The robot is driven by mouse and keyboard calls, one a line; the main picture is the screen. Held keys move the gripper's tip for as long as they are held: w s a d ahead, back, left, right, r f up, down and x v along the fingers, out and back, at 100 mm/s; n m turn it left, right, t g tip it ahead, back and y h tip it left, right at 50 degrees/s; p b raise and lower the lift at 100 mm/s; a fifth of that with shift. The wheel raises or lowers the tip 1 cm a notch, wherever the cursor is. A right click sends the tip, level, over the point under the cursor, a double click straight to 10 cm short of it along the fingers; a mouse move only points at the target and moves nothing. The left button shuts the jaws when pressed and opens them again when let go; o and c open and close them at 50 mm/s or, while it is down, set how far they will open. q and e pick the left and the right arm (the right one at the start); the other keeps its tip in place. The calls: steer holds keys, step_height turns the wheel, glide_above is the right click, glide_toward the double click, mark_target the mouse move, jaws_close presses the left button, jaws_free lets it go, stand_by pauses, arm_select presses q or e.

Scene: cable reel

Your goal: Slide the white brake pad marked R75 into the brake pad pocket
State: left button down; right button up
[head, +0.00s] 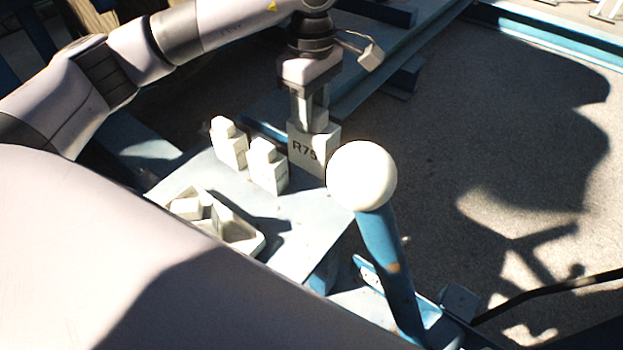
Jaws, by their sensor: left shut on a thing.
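The white brake pad marked R75 (303,152) is at the far right corner of a small grey-blue table, upright, with its marking facing the camera. My left gripper (312,122) comes down from above and is shut on the top of this pad. I cannot tell whether the pad's base touches the table. Two other white pads (229,147) and (266,170) stand upright to its left. I cannot make out a brake pad pocket. My right gripper is not in view.
A white ball knob (361,176) on a blue lever (388,258) stands close right of the pad. A white tray (248,244) with white blocks lies on the table (312,222) at front left. Blue steel beams (428,48) run behind. My own body covers the lower left.

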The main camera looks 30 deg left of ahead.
mark_target(311, 169)
arm_select(q)
step_height(311, 169, down, 14)
steer(key=shift+f+p, duration=0.1)
steer(key=shift+p, duration=0.45)
steer(key=shift+f, duration=0.35)
steer(key=shift+f, duration=0.3)
steer(key=c, duration=0.7)
jaws_free()
